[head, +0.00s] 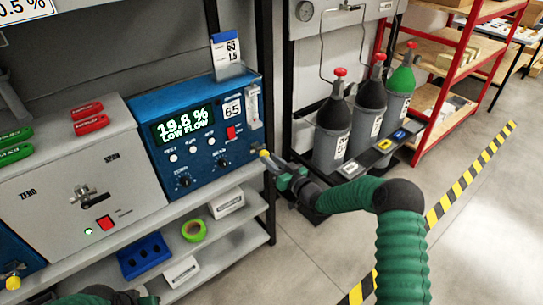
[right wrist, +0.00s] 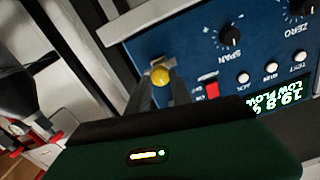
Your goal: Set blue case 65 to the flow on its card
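Blue case 65 (head: 205,150) stands on the bench, its display reading 19.8 % LOW FLOW. Its card (head: 227,50), above the case, shows 65 and 1.5. A clear upright flow tube (head: 254,106) is on its right side; its float level is too small to read. A yellow knob (head: 264,154) sits at the lower right. My right gripper (head: 276,165) is at this knob, fingers apart. In the right wrist view the yellow knob (right wrist: 161,76) shows between the fingertips; contact is unclear. My left gripper (head: 122,297) is partly cut off at the bottom edge.
A grey panel (head: 75,175) marked ZERO and SPAN stands left of the case. Red and green handles (head: 90,122) lie on top. The shelf below holds green tape (head: 194,230) and a blue block (head: 143,255). Gas cylinders (head: 332,125) stand to the right beside a rack post.

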